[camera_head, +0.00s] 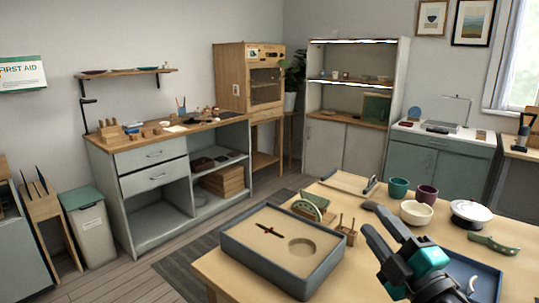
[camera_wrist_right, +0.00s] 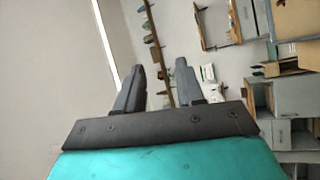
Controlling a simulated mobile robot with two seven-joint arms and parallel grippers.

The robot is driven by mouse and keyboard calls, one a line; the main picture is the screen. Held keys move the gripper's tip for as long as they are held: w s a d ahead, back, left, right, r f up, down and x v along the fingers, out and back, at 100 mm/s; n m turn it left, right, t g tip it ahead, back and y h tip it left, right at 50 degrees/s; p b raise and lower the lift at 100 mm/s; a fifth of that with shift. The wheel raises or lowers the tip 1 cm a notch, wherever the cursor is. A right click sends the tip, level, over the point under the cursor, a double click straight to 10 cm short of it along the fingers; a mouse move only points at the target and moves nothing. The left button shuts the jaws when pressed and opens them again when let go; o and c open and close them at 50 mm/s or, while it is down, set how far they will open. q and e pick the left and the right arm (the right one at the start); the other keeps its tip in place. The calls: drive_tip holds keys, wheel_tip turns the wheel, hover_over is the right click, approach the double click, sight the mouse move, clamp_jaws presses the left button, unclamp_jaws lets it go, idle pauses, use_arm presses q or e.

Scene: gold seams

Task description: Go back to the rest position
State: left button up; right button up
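My right gripper (camera_head: 372,233) is above the near part of the wooden table, its fingers pointing up and to the left. In the right wrist view its two dark fingers (camera_wrist_right: 160,75) stand apart with nothing between them, so it is open and empty. That view looks out toward the wall and the far furniture, turned on its side. My left gripper is in neither view.
On the wooden table (camera_head: 232,285) are a grey tray (camera_head: 316,273) with a round recess, a cream bowl (camera_head: 416,212), a teal cup (camera_head: 398,187), a mauve cup (camera_head: 427,193), a white-lidded pot (camera_head: 470,213) and a green-handled tool (camera_head: 493,244). A blue tray (camera_head: 486,281) lies partly behind my right gripper.

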drive_tip(key=s+d+f+m+g+h, duration=0.3)
drive_tip(key=s+f+m+g+h, duration=0.15)
drive_tip(key=f+m, duration=0.25)
drive_tip(key=s+d+f+m+g+h, duration=0.2)
drive_tip(key=s+f+m+g+h, duration=0.15)
drive_tip(key=f+m+h, duration=0.35)
drive_tip(key=s+a+f+m+g+y, duration=0.15)
drive_tip(key=s+f+g, duration=0.3)
drive_tip(key=s, duration=0.45)
drive_tip(key=s+a+f+m+g+y, duration=0.1)
drive_tip(key=s+a+f+g+y, duration=0.2)
drive_tip(key=s+f, duration=0.5)
drive_tip(key=w+a+f+t+y+b, duration=0.2)
drive_tip(key=w+f+t, duration=0.4)
drive_tip(key=f, duration=0.3)
drive_tip(key=shift+f+b, duration=0.15)
drive_tip(key=shift+b, duration=0.15)
drive_tip(key=shift+w+a+n, duration=0.1)
drive_tip(key=shift+n, duration=0.15)
